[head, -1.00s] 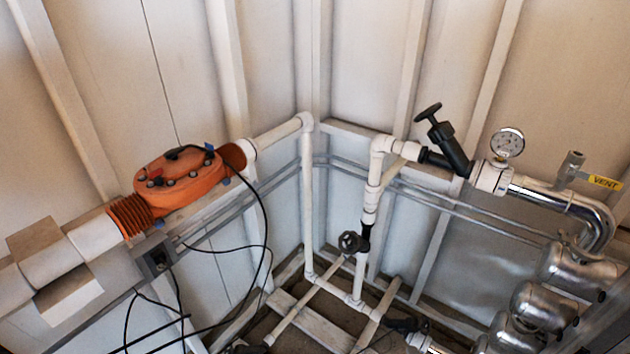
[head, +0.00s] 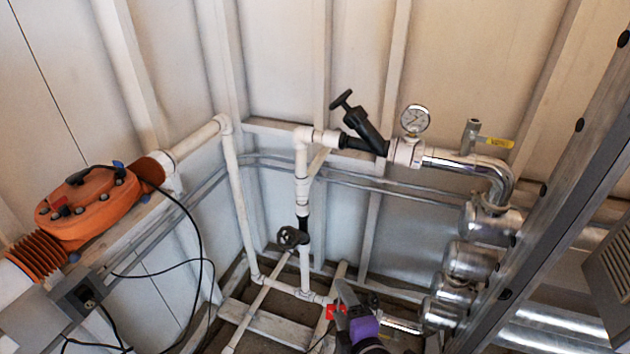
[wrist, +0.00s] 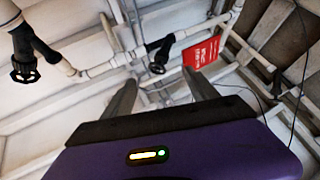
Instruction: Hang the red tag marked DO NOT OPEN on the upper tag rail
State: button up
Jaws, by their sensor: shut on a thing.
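The red tag (wrist: 203,52) with white lettering is in the wrist view, beside the tip of the right finger; its words are too small to read surely. It is also a small red patch in the head view (head: 333,312), at the left of my gripper (head: 346,292). I cannot pick out the upper tag rail surely in either view.
White pipes with a black-handled valve (head: 360,125) and a gauge (head: 416,119) stand along the back. An orange housing (head: 90,207) is at left. Metal canisters (head: 470,262) and a grey upright frame (head: 560,180) are at right. Black cables (head: 202,250) hang at left.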

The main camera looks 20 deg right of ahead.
jog(key=w+r+m+h, duration=0.1)
jog(key=w+r, duration=0.3)
jog(key=r, duration=0.4)
jog(key=w+a+r+m+h, duration=0.1)
jog(key=w+r+h, duration=0.1)
jog(key=w+r, duration=0.3)
jog(key=w+a+r+m+h, duration=0.1)
jog(key=w+r, duration=0.4)
jog(key=r, duration=0.7)
jog(key=shift+w+r+m+g+h, duration=0.15)
jog(key=shift+r+m+g+h, duration=0.15)
jog(key=shift+m, duration=0.1)
jog(key=shift+w, duration=0.1)
jog(key=p, duration=0.1)
send_near(318, 142)
jog(key=w, duration=0.2)
jog(key=w+d, duration=0.1)
jog(key=w, duration=0.1)
jog(key=w+d, duration=0.1)
jog(key=w, duration=0.1)
jog(key=shift+w+r, duration=0.1)
jog(key=shift+r, duration=0.05)
jog(key=shift+w+d+f+p, duration=0.25)
jog(key=shift+w+f+p, duration=0.45)
jog(key=shift+f, duration=0.9)
